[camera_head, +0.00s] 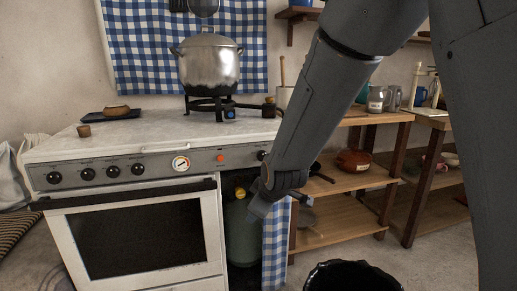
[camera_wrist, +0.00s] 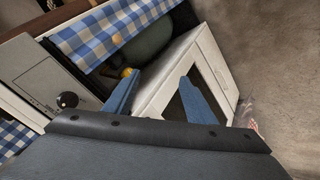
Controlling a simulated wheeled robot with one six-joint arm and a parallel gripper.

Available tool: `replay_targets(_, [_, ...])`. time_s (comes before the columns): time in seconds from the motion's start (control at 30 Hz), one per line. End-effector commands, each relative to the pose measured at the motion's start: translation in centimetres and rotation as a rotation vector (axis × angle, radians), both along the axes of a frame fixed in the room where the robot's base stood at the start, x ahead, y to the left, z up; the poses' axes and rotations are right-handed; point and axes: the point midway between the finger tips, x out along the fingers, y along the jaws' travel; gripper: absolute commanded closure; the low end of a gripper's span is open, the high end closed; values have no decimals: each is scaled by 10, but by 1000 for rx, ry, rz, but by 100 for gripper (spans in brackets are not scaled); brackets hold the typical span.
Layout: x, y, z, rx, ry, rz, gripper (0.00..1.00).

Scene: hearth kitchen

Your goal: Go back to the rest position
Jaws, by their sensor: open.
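My gripper (camera_head: 262,198) hangs at the end of my arm, in front of the stove's right end in the head view. Its fingers are hard to make out there. In the wrist view my gripper (camera_wrist: 158,98) shows two blue fingers spread apart with nothing between them. Behind the fingers lie the white oven door and the blue checked curtain. The gripper looks apart from the stove (camera_head: 150,160) and the gas bottle (camera_head: 243,235), though the exact gap cannot be told.
A steel pot (camera_head: 209,65) stands on a burner on the stove top. A wooden shelf (camera_head: 345,184) with jars stands to the right. A black bin (camera_head: 352,276) is on the floor below the arm. The checked curtain (camera_head: 274,240) hangs beside the gas bottle.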

Motion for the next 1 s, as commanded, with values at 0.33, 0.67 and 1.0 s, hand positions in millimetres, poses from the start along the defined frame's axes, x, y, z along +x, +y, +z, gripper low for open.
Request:
replay_targets(0.33, [-166, -50, 37, 118, 438, -381, 50])
replay_targets(0.67, [-263, -79, 51, 121, 648, -620, 50])
replay_targets(1.0, [-312, -99, 67, 107, 744, -768, 50])
